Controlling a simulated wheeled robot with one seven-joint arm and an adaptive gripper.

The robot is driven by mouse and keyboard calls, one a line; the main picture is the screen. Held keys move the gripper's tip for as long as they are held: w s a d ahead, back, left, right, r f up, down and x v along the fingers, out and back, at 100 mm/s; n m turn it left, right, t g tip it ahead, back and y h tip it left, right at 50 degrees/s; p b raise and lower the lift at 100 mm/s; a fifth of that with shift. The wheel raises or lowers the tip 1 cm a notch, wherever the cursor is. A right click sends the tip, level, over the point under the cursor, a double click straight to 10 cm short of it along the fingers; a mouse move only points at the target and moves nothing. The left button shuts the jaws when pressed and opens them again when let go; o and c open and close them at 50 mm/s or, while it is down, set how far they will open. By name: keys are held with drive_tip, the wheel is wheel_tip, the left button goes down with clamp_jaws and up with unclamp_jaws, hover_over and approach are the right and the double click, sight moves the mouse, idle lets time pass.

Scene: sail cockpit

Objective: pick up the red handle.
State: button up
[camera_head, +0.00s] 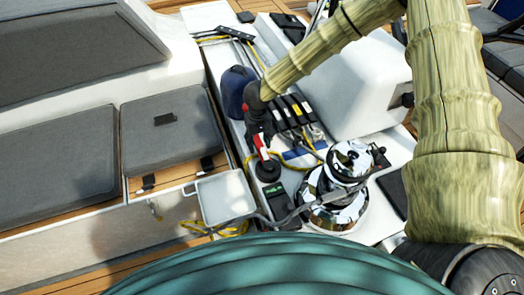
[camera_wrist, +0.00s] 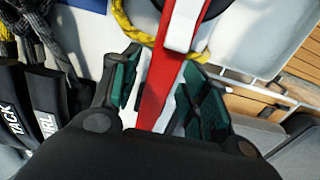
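The red handle (camera_head: 261,146) has a white part near its middle and rises from a round black base on the white cockpit deck. In the wrist view the red handle (camera_wrist: 162,88) runs lengthwise between the two teal-padded fingers of my gripper (camera_wrist: 170,76). Pale gaps show between the handle and both pads, so the fingers look open around it, not clamped. In the head view my gripper (camera_head: 258,130) is at the handle's upper end and hides part of it.
A chrome winch (camera_head: 338,190) stands right of the handle, with a white tray (camera_head: 224,198) at lower left. Black labelled clutch levers (camera_head: 297,108) and a dark blue rounded object (camera_head: 237,91) are close to my gripper. Yellow rope (camera_head: 290,165) lies around the base.

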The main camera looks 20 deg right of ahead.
sight(258, 142)
clamp_jaws()
drive_tip(key=shift+r, duration=0.15)
drive_tip(key=c, duration=0.6)
unclamp_jaws()
drive_tip(key=shift+r+p, duration=0.15)
drive_tip(key=shift+p, duration=0.15)
drive_tip(key=shift+r, duration=0.2)
clamp_jaws()
drive_tip(key=shift+w+r+p, duration=0.1)
drive_tip(key=shift+r+p, duration=0.95)
drive_tip(key=shift+p, duration=0.35)
drive_tip(key=shift+r, duration=0.15)
drive_tip(key=shift+r+p, duration=0.85)
drive_tip(key=shift+p, duration=0.25)
